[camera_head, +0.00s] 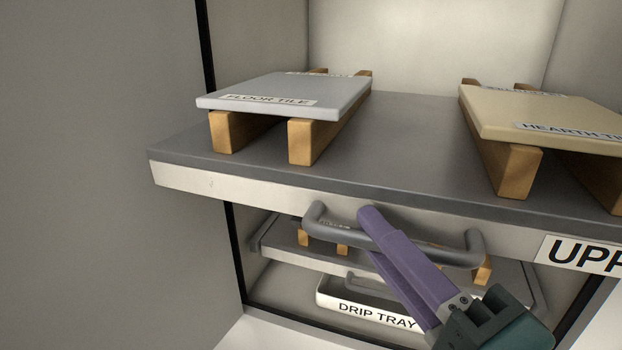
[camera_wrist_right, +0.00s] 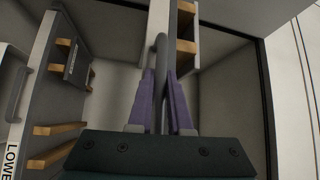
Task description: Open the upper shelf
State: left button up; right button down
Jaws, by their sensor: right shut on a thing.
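The upper shelf (camera_head: 240,170) is a grey slab with a pale front edge, and it juts out forward of the cabinet's dark left frame. Its label (camera_head: 585,255) is cut off at the right, reading "UPP". A grey bar handle (camera_head: 425,252) is fixed to its front. My right gripper (camera_head: 372,222), with purple fingers, is shut on this handle. In the right wrist view the handle (camera_wrist_right: 161,70) runs between the two fingers (camera_wrist_right: 162,100). My left gripper is not in view.
A grey floor tile (camera_head: 290,92) and a beige hearth tile (camera_head: 530,112) lie on wooden blocks on the upper shelf. Below are a lower shelf (camera_head: 285,248) with its own handle and a white drip tray (camera_head: 328,299). A plain grey wall stands at left.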

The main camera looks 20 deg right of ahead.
jog(key=shift+s+a+p, duration=0.15)
jog(key=shift+s+a, duration=0.7)
jog(key=shift+s, duration=0.3)
jog(key=shift+s+a+p, duration=0.15)
jog(key=shift+s+a, duration=0.7)
jog(key=shift+s, duration=0.25)
jog(key=c, duration=0.8)
grip_release()
jog(key=shift+c, duration=0.2)
jog(key=s+d+f+b, duration=0.1)
jog(key=s+b, duration=0.1)
jog(key=s, duration=0.7)
jog(key=shift+s+d+f, duration=0.15)
jog(key=shift+s+d, duration=0.1)
jog(key=shift+s, duration=0.1)
